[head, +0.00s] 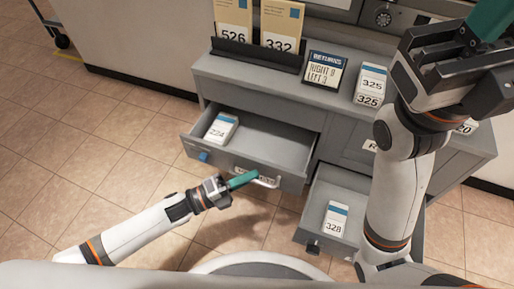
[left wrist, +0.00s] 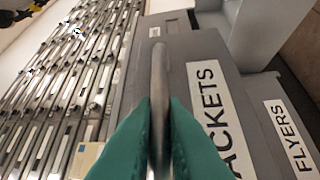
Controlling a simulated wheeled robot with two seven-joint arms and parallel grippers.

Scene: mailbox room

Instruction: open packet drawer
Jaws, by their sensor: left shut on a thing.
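The packet drawer (head: 245,165) is the upper left drawer of the grey cabinet in the head view, and it stands pulled out with a small white packet marked 224 (head: 221,128) inside. In the left wrist view its front carries a white label ending in "ACKETS" (left wrist: 215,115) beside a metal bar handle (left wrist: 158,70). My left gripper (head: 243,180) has its green fingers shut on this handle (head: 268,181); they also close around it in the left wrist view (left wrist: 160,125). My right gripper (head: 490,20) is raised at the upper right, away from the drawer, its fingertips cut off.
A lower drawer (head: 303,236) to the right is also open, with a packet marked 328 (head: 335,222) inside. Packets 526 (head: 233,20) and 332 (head: 281,25), a returns sign (head: 324,69) and packets marked 325 (head: 370,83) stand on the cabinet top.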

